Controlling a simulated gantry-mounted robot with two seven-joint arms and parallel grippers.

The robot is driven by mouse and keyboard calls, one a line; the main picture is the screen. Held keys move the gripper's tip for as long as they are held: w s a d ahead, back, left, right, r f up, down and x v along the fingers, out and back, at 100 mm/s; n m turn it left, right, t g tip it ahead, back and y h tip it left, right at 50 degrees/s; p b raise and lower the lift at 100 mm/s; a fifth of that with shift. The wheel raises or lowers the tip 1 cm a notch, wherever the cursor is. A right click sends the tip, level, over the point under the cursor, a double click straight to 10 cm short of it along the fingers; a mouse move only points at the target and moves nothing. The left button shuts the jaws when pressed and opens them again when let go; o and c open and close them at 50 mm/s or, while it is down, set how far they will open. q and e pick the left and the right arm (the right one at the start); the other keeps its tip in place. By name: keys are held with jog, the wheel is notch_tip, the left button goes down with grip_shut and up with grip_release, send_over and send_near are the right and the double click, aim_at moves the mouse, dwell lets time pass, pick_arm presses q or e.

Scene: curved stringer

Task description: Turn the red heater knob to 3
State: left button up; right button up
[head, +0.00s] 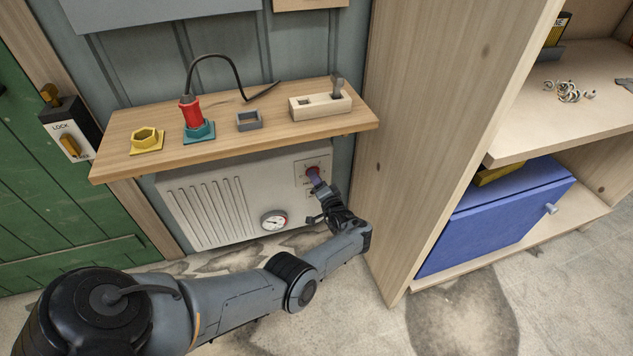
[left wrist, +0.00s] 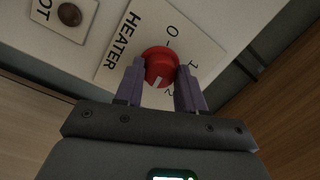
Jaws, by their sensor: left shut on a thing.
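The red heater knob (head: 312,172) sits at the upper right of the white heater (head: 215,205) under the wooden shelf. In the left wrist view the red knob (left wrist: 160,67) is between the purple fingers of my left gripper (left wrist: 161,70), which is shut on it. The knob's white mark points down in that picture, close to the 2 and slightly to its left. On the label plate (left wrist: 205,45), HEATER, 0, 1 and 2 show. The 3 does not show. In the head view my left gripper (head: 316,179) reaches the knob from below. My right gripper is not in view.
The wooden shelf (head: 240,146) above carries a yellow hex part, a red tool with a cable, a grey frame and a wooden plane. A round gauge (head: 274,221) is left of my wrist. A tall wooden cabinet side (head: 425,130) stands close on the right.

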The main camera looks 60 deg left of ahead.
pick_arm(q)
jog(key=m, duration=0.4)
jog(key=shift+s+f, duration=0.1)
jog(key=shift+f, duration=0.15)
jog(key=shift+m, duration=0.3)
jog(key=o, duration=1)
jog(key=shift+a+r, duration=0.1)
jog(key=shift+r, duration=0.1)
jog(key=shift+o, duration=0.2)
jog(key=shift+y, duration=0.3)
